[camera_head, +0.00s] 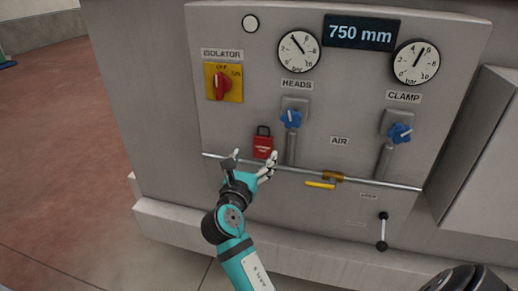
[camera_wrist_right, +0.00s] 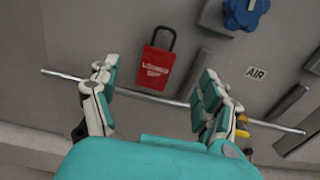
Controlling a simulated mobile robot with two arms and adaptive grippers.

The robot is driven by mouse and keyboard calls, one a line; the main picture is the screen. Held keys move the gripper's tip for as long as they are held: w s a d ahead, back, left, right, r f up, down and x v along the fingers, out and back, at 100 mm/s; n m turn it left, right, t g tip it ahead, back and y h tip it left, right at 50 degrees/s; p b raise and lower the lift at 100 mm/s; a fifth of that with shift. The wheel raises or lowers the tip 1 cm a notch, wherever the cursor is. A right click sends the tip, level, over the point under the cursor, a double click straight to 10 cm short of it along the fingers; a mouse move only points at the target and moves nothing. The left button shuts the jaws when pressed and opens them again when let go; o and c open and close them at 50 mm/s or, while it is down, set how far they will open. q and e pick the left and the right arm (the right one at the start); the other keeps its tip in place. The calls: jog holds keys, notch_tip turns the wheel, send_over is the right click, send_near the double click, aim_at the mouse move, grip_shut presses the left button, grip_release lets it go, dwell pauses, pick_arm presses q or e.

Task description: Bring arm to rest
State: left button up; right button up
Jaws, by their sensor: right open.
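My right gripper (camera_head: 252,163) is in front of the machine's control panel (camera_head: 340,90), its two fingers spread wide and nothing between them. It also shows in the right wrist view (camera_wrist_right: 155,95) with the fingers apart. A red padlock (camera_head: 263,145) with a dark shackle is on the panel just beyond the fingers; in the right wrist view the padlock (camera_wrist_right: 155,68) appears between and beyond the fingertips. I cannot tell whether the gripper touches the panel's thin horizontal rail (camera_head: 300,170). My left gripper is not in view.
The panel carries a red isolator switch (camera_head: 222,86) on a yellow plate, two blue valve knobs (camera_head: 291,118) (camera_head: 399,133), gauges, a yellow lever (camera_head: 320,185) below the rail and a black-ended handle (camera_head: 382,232). Open red floor (camera_head: 60,130) lies to the left.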

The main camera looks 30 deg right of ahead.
jog(key=w+a+f+m+y+b, duration=0.1)
jog(key=a+f+y, duration=0.25)
jog(key=f, duration=0.75)
jog(key=w+a+f+y, duration=0.1)
jog(key=a+f+y, duration=0.25)
jog(key=f, duration=0.75)
jog(key=s+a+f+m+g+y+b, duration=0.1)
jog(key=s+a+f+m+g+y, duration=0.2)
jog(key=f, duration=0.8)
jog(key=s+a+f+m, duration=0.2)
jog(key=s+f, duration=0.3)
jog(key=f, duration=0.7)
jog(key=s+f+m+g+y+b, duration=0.1)
jog(key=s+f+m+g+y, duration=0.25)
jog(key=s+f+m, duration=0.95)
jog(key=s+d+f+m+g, duration=0.1)
jog(key=s+f, duration=0.3)
jog(key=s, duration=0.5)
jog(key=s+d+f+m+g, duration=0.1)
jog(key=s+f, duration=0.3)
jog(key=s, duration=0.6)
jog(key=s+d+f+m+g, duration=0.1)
jog(key=s+f, duration=0.3)
jog(key=s, duration=0.5)
jog(key=shift+s+f+m+g+b, duration=0.25)
jog(key=shift+m+g+b, duration=0.15)
jog(key=shift+m+g, duration=0.4)
jog(key=shift+w, duration=0.1)
